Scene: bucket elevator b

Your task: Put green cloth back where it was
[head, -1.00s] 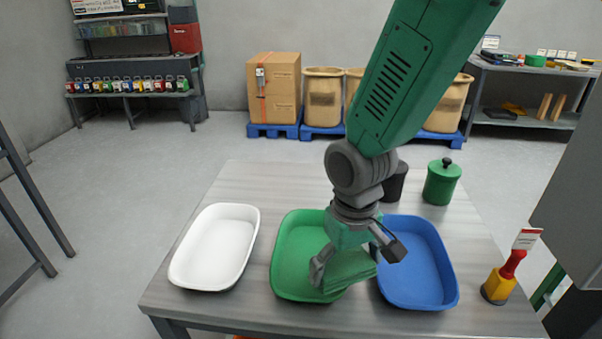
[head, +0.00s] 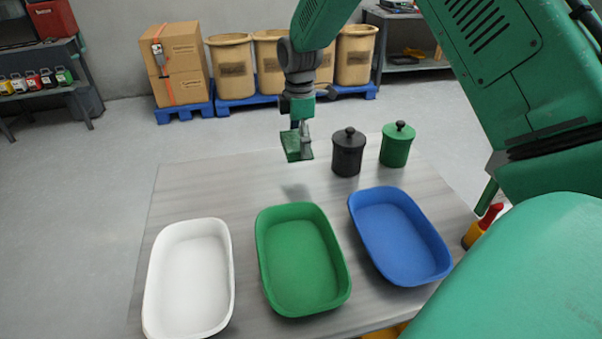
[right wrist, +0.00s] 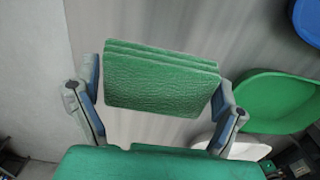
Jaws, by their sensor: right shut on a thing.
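My right gripper (head: 299,140) is shut on the green cloth (head: 294,147), a folded stack, and holds it above the far part of the table, left of the black canister. In the right wrist view the cloth (right wrist: 162,82) sits between both fingers (right wrist: 160,105). The green tray (head: 300,262) stands empty in the middle of the table, nearer than the cloth. The white tray (head: 190,285) is to its left and the blue tray (head: 400,238) to its right; both look empty. My left gripper is not in view.
A black lidded canister (head: 348,155) and a green lidded canister (head: 397,146) stand at the back right of the table. A red and yellow tool (head: 482,227) is at the right edge. The table's back left area (head: 215,185) is clear.

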